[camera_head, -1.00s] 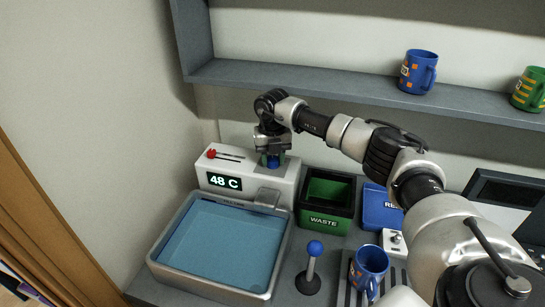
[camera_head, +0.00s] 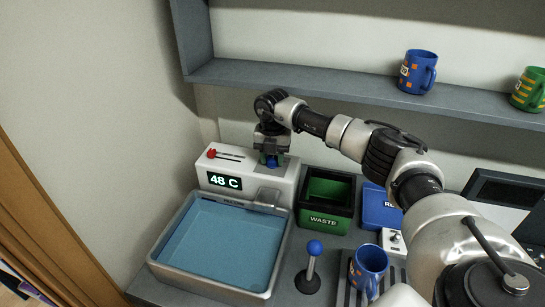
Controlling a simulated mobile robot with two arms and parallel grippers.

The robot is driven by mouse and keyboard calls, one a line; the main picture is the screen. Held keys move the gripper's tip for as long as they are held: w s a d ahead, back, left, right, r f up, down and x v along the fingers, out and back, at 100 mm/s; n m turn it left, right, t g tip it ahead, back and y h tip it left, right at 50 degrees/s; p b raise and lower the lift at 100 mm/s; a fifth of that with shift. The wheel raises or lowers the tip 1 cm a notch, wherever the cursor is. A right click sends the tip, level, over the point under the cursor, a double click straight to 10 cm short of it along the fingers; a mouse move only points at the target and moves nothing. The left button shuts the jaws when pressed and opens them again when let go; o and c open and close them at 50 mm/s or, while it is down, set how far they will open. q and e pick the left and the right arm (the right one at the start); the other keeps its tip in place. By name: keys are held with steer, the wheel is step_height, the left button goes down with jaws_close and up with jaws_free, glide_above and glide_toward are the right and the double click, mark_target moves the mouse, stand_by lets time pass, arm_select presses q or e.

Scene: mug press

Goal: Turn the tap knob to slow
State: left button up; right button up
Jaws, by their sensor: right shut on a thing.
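The tap knob (camera_head: 272,162) is a small blue piece on top of the white tap unit (camera_head: 284,182). My right gripper (camera_head: 271,157) points down over it and is shut on it; its fingers hide most of the knob. The tap unit's display reads 48 C, and a red slider (camera_head: 212,153) sits at the left of a slot on its top. The grey spout hangs over a basin (camera_head: 157,262) of blue water. I cannot read any setting marks by the knob. My left gripper is not in view.
A green-lined WASTE bin (camera_head: 324,221) stands right of the tap unit. A blue-knobbed lever (camera_head: 315,248) and a blue mug (camera_head: 369,266) on a rack are in front. A blue mug (camera_head: 418,72) and a green mug (camera_head: 530,90) stand on the shelf above my right arm.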

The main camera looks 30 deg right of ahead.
steer(key=shift+r, duration=0.15)
steer(key=o, duration=0.9)
